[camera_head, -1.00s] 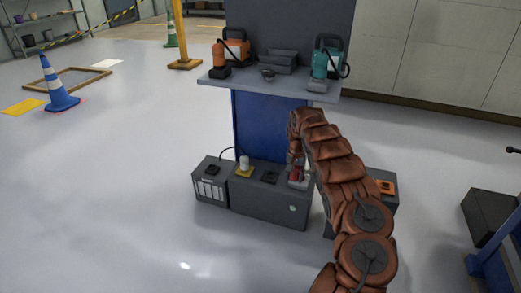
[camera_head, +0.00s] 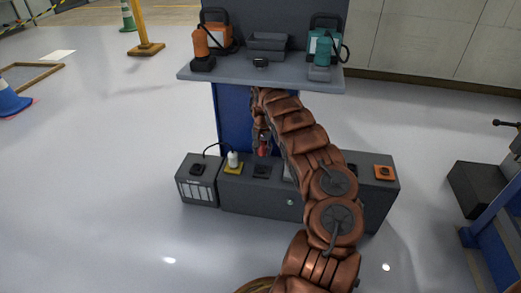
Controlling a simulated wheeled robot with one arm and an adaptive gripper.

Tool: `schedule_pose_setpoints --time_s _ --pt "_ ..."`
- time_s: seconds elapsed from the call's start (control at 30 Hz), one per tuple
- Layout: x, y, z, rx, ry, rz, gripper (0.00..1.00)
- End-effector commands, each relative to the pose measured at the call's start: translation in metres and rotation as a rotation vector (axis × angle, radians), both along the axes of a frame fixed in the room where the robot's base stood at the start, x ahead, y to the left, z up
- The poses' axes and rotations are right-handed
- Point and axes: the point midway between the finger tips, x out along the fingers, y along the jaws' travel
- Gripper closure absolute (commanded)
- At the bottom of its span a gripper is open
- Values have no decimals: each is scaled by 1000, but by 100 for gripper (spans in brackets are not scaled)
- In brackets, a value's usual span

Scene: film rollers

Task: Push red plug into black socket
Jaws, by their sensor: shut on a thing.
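My gripper (camera_head: 261,140) points down over the low grey bench and is shut on the red plug (camera_head: 263,151); its fingers are small and partly dark in this view. The red plug shows just below the fingers. A black socket (camera_head: 262,171) lies on the bench top, just below the plug in the picture. The plug appears apart from it, but I cannot tell the height. Another dark socket (camera_head: 198,169) sits on the left grey box.
A white plug (camera_head: 233,159) with a black cable stands in a yellow socket (camera_head: 231,170), left of the black one. An orange socket (camera_head: 384,172) is at right. A shelf (camera_head: 260,75) with orange and teal devices overhangs behind. My arm hides part of the bench.

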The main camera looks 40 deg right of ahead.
Motion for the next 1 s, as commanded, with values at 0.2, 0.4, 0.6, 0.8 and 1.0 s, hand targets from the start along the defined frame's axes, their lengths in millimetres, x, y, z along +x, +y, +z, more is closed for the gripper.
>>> schedule_pose_setpoints --time_s 0.2,0.4,0.6,0.8,1.0 --pt "-1 0 -13 1 1 0 100" --pt "-1 -1 -29 1 0 -2 100" --pt "-1 -1 -45 1 0 -3 100" --pt "-1 -1 -56 0 0 -3 100" --pt "-2 -1 -70 1 3 -3 100"
